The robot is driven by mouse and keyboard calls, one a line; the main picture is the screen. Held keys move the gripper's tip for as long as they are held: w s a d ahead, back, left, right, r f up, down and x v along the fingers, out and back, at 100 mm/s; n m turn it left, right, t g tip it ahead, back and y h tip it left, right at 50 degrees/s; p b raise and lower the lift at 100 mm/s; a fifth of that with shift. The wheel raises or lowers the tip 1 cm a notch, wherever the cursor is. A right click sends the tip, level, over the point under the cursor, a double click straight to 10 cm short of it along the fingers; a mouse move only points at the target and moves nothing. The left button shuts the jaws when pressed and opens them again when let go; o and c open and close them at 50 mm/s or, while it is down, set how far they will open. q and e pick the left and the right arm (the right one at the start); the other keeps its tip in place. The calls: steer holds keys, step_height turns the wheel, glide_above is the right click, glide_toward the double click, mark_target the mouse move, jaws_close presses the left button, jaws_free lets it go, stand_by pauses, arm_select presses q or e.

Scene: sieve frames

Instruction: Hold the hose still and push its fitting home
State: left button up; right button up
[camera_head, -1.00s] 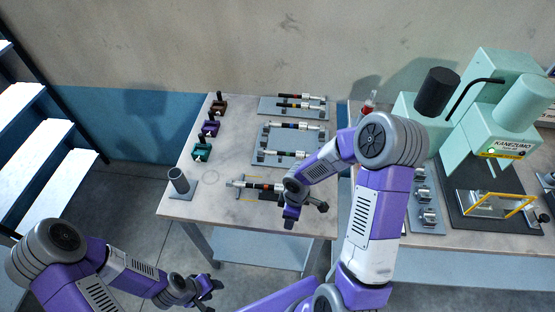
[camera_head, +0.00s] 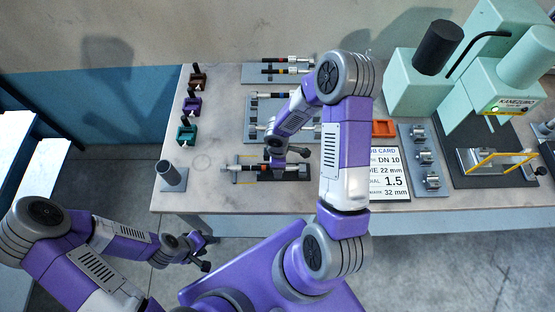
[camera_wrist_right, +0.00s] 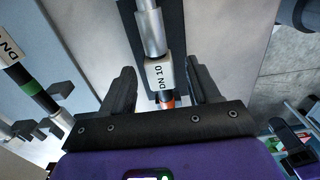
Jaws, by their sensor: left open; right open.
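A hose (camera_head: 262,169) with a silver fitting (camera_head: 235,168) at its left end lies in a dark cradle near the table's front edge. In the right wrist view, the hose's white label (camera_wrist_right: 159,74) reads DN 10, with an orange band below it. My right gripper (camera_head: 291,160) is over the hose's right part and hides some of it. In the right wrist view, its open fingers (camera_wrist_right: 164,78) stand on either side of the labelled hose, with gaps. My left gripper (camera_head: 203,252) is open and empty, in front of the table, away from the hose.
Racks of other hoses (camera_head: 285,71) lie behind. Coloured holders (camera_head: 187,134) and a grey cup (camera_head: 171,178) stand left. Right are a job card (camera_head: 388,180), an orange tray (camera_head: 383,128), metal blocks (camera_head: 427,160) and a green machine (camera_head: 500,85). The table between cup and hose is clear.

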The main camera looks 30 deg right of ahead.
steer(key=shift+s+f, duration=0.1)
steer(key=shift+f, duration=0.1)
steer(key=shift+c, duration=0.8)
jaws_close()
